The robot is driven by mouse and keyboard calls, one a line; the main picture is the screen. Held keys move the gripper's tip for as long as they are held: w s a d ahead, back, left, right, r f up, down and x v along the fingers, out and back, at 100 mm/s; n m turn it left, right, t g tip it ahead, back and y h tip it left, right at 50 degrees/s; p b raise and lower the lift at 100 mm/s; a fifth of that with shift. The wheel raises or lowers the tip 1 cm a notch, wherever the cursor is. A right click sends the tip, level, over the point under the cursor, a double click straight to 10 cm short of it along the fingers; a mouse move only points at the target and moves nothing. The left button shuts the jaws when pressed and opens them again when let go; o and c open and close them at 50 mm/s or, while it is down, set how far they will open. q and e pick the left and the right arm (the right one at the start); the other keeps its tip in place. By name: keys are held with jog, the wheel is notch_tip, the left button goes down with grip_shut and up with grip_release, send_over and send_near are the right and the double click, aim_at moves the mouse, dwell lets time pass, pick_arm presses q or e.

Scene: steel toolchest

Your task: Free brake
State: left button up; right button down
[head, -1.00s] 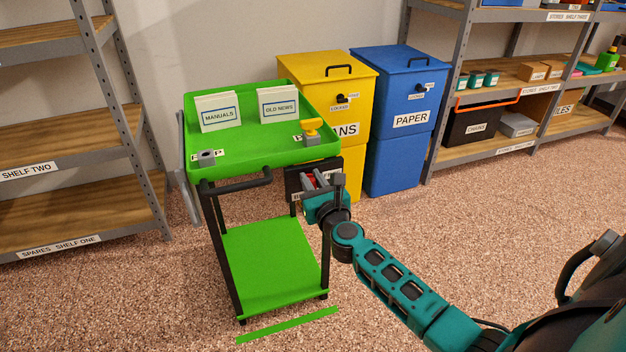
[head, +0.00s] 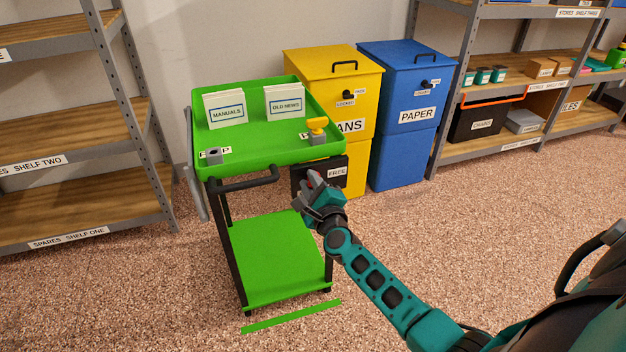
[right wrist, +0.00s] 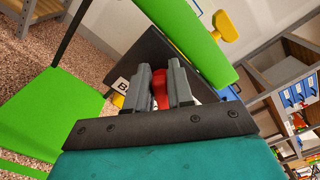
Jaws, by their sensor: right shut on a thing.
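The green cart (head: 205,168) stands in the middle of the head view. A dark brake panel (head: 305,172) hangs at its right side, with a "FREE" label (head: 337,172) showing at its upper right. My right gripper (head: 308,190) is in front of this panel. In the right wrist view its two grey fingers (right wrist: 162,90) are closed around a red brake handle (right wrist: 160,88), which shows between them. The handle's lower part is hidden by the fingers. A label starting with "B" (right wrist: 121,86) is partly covered. My left gripper is not in view.
The cart's top holds "MANUALS" (head: 226,112) and "OLD NEWS" (head: 285,106) holders and a yellow knob (head: 317,124). Yellow (head: 330,80) and blue (head: 400,80) bins stand close behind the panel. A green floor strip (head: 292,316) lies in front. Open floor surrounds the cart's front.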

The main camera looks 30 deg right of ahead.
jog(key=n, duration=0.4)
jog(key=shift+a+f+p, duration=0.2)
jog(key=shift+f+p, duration=0.15)
jog(key=shift+f+n, duration=0.3)
jog(key=shift+n, duration=1.1)
jog(key=c, duration=1.1)
grip_release()
